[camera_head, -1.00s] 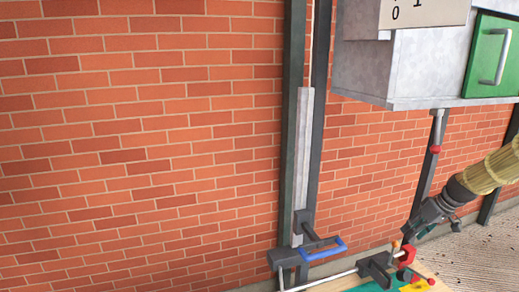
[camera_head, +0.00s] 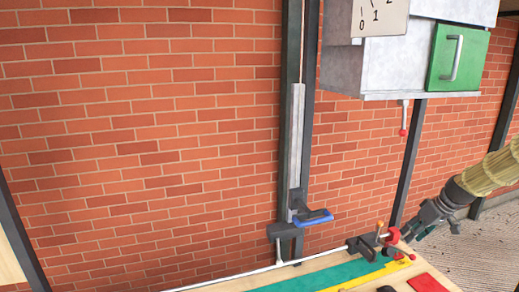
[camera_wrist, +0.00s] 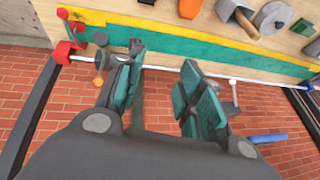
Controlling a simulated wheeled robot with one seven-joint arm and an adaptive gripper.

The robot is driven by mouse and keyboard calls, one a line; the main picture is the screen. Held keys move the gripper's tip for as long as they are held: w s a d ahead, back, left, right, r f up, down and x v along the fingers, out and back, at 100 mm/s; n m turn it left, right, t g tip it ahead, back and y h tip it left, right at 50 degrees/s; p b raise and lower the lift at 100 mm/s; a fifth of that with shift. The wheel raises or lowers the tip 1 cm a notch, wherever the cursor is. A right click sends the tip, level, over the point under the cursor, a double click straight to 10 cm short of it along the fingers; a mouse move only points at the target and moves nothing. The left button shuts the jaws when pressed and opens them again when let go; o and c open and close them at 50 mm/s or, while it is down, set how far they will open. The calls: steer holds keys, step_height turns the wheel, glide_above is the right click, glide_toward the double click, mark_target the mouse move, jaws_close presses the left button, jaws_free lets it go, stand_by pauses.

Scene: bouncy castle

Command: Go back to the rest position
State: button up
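My gripper (camera_head: 430,218) is at the right of the head view, over the right end of the work board and apart from it. In the wrist view my gripper (camera_wrist: 158,92) has its two dark teal finger pads apart, with nothing between them. The brick wall and a white rod (camera_wrist: 170,70) show behind the gap. No rest position is marked in these frames.
A board with teal and yellow strips (camera_head: 340,276) lies at the bottom. A red-ended clamp (camera_head: 385,238) stands at its far corner. A blue-handled lever (camera_head: 313,217) is on the wall post. A grey box with a green door (camera_head: 458,57) hangs above. The brick wall (camera_head: 140,120) is bare at left.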

steer(key=s+a+f+m+g+h, duration=0.1)
steer(key=s+a+f, duration=0.4)
steer(key=f, duration=0.4)
steer(key=s+a+f+g+h, duration=0.1)
steer(key=s+a+f, duration=0.4)
steer(key=f, duration=0.3)
steer(key=s+a+f+m+h, duration=0.1)
steer(key=s+a+f, duration=0.45)
steer(key=f, duration=0.35)
steer(key=s+a+f+g, duration=0.1)
steer(key=s+a+f, duration=0.3)
steer(key=s, duration=0.7)
steer(key=s+a+f+m, duration=0.15)
steer(key=s+a, duration=0.35)
steer(key=s, duration=0.6)
steer(key=s+a+f+g, duration=0.1)
steer(key=s+a+f, duration=0.35)
steer(key=s, duration=0.75)
step_height(320, 180, down, 12)
steer(key=b, duration=1.2)
steer(key=shift+b, duration=0.35)
